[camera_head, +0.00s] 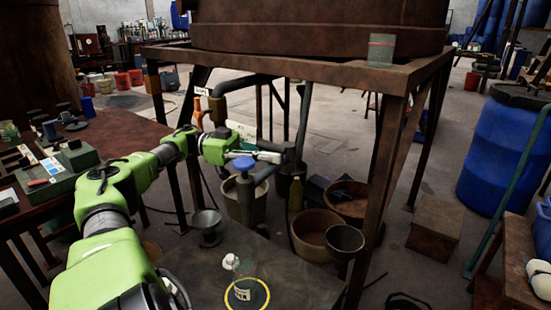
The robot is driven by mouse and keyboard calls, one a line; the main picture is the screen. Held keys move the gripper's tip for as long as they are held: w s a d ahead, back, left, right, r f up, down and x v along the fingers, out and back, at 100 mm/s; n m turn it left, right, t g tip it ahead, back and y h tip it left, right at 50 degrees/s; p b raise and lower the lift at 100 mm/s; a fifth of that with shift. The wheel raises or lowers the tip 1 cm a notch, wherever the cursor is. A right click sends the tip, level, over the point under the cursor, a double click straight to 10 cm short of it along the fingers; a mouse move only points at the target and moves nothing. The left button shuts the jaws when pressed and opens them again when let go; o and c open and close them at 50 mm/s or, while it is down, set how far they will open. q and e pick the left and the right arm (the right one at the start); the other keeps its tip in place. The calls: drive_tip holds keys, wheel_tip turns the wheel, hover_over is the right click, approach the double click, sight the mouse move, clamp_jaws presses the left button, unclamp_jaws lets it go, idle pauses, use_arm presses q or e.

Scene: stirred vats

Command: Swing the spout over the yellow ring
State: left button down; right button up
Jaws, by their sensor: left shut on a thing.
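The yellow ring (265,295) lies on the dark bench top at the bottom centre, around the base of a clear glass vessel (243,286) with a pale label. The dark spout (266,173) is a pipe by the blue-knobbed valve (245,163), behind and above the ring, not over it. My left gripper (282,157) reaches in from the left and is shut on the spout near its right end; the exact contact is small and partly hidden. My right gripper is not in view.
A large rusty vat (320,35) sits on a steel frame (388,155) behind the bench. A metal funnel (207,225) stands left of the ring, another funnel (345,240) right. Buckets (245,200) and a wooden tub (316,230) stand beyond. The bench top (300,275) is bare right of the ring.

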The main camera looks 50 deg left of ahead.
use_arm(q)
drive_tip(key=shift+w+a+r, duration=0.1)
drive_tip(key=shift+a+r, duration=0.05)
drive_tip(key=shift+r, duration=0.2)
drive_tip(key=c, duration=2.1)
unclamp_jaws()
drive_tip(key=shift+f, duration=0.1)
drive_tip(key=shift+c, duration=0.2)
drive_tip(key=shift+f, duration=0.1)
wheel_tip(320, 180, up, 10)
drive_tip(key=shift+r, duration=0.1)
